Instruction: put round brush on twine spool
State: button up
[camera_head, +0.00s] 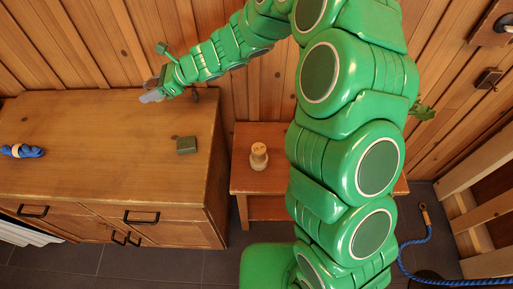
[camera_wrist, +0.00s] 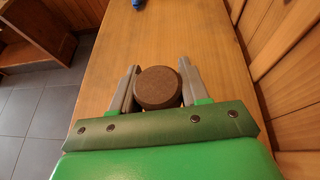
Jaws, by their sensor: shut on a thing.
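The round brush (camera_wrist: 157,88) is a dark brown disc in the wrist view, held between the two grey fingers of my gripper (camera_wrist: 158,85). My gripper (camera_head: 151,97) is over the back right part of the wooden cabinet in the head view; the brush is mostly hidden there. A pale wooden turned piece (camera_head: 259,157), which looks like the twine spool, stands upright on the small side table (camera_head: 240,182), to the right of and lower than my gripper. Nothing shows on its top.
The cabinet (camera_head: 90,140) holds a dark green block (camera_head: 187,145) near its right end and a blue bundle (camera_head: 22,151) at its left. A gap separates cabinet and side table. My arm hides the table's right part. Plank walls stand close behind.

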jog(key=w+d+m+t, duration=0.1)
jog(key=w+d, duration=0.1)
jog(key=d, duration=1.5)
jog(key=m+t, duration=0.2)
send_over(255, 148)
jog(key=shift+w+f, duration=0.1)
jog(key=shift+f, duration=11.35)
jog(key=shift+f, duration=0.1)
jog(key=o, duration=1)
